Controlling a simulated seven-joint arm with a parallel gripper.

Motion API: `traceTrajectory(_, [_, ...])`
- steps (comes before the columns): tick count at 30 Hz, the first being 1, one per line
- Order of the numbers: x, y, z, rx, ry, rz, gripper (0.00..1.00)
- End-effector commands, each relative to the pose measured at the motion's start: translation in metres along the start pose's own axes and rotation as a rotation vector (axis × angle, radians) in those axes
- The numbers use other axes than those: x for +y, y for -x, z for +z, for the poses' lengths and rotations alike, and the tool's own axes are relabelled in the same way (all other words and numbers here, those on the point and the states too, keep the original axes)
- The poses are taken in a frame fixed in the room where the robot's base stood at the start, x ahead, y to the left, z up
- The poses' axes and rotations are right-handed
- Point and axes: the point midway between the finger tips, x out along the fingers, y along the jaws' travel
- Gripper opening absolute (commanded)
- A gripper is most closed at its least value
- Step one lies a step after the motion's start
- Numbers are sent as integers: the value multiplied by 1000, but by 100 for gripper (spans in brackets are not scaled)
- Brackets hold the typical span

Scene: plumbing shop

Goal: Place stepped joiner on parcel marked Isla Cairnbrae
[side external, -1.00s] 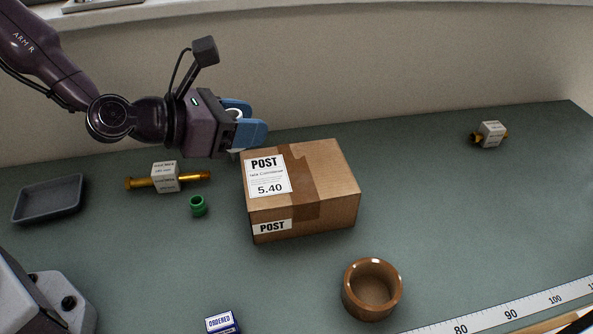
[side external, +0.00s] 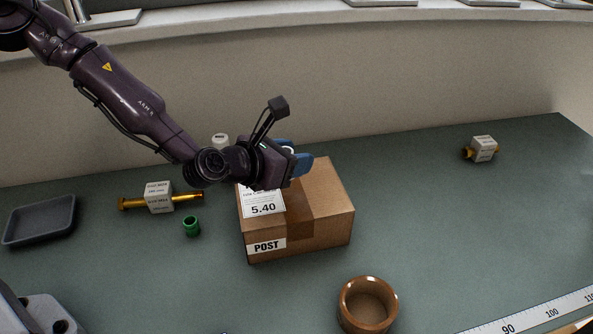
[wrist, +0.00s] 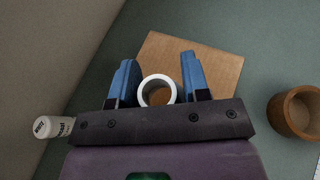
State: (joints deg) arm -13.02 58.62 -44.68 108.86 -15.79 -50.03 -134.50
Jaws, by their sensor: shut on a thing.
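My gripper (side external: 298,160) is shut on a white ring-shaped piece, probably the stepped joiner (wrist: 144,93). In the wrist view the piece sits between the two blue fingers, its open end facing the camera. In the side view it is mostly hidden by the gripper. The cardboard parcel (side external: 325,205) has a brown tape strip and white labels reading POST and 5.40. The name line on it is partly covered by my arm and too small to read. The gripper is over the parcel's rear part; the parcel top (wrist: 210,75) also shows behind the fingers in the wrist view.
A brown round bowl (side external: 367,302) stands in front of the parcel. A green fitting (side external: 191,227), a tagged brass piece (side external: 160,197) and a grey tray (side external: 40,221) lie left. Another tagged brass piece (side external: 484,149) is far right. A white bottle (wrist: 48,127) stands behind my arm.

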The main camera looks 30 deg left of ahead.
Motion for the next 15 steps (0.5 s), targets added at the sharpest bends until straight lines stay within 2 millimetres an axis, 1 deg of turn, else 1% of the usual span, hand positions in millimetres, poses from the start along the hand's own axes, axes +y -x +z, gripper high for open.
traceTrajectory(5, [-1,-14,-8,0,0,0,20])
traceTrajectory(6, [-1,-17,-14,3,0,0,20])
traceTrajectory(10, [-1,-23,-30,1,0,0,20])
traceTrajectory(12, [-1,-25,-34,0,0,-1,20])
traceTrajectory(15, [-1,-25,-34,-2,0,0,20])
